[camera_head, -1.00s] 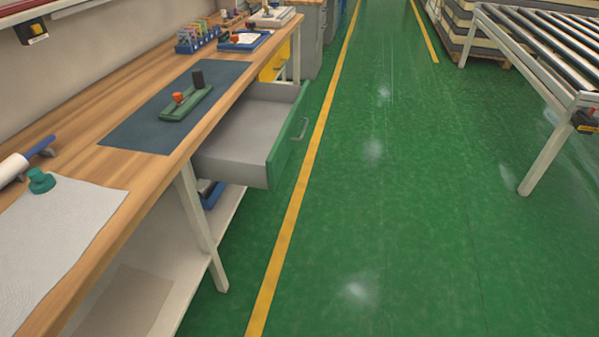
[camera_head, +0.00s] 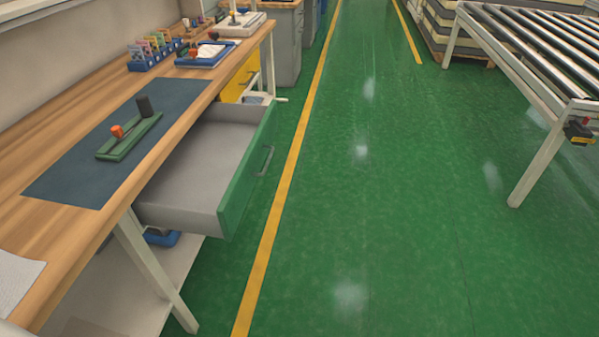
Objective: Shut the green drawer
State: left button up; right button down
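The green drawer (camera_head: 249,173) is pulled well out from under the wooden workbench (camera_head: 165,175). Its green front faces the aisle and carries a grey bar handle (camera_head: 265,160). The inside of the drawer is light grey and looks empty. Neither of my grippers is in view.
A yellow drawer (camera_head: 240,80) sits farther along the bench and looks shut. A green tool (camera_head: 129,137) lies on a dark mat (camera_head: 75,180). A roller conveyor (camera_head: 535,150) stands at the right. The green floor (camera_head: 390,200) between is clear, with a yellow line (camera_head: 283,195) beside the drawer.

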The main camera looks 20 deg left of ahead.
aim_at(205, 186)
jog(key=u, duration=0.2)
jog(key=i, duration=0.7)
jog(key=u, duration=0.95)
jog(key=i, duration=0.3)
jog(key=u, duration=0.35)
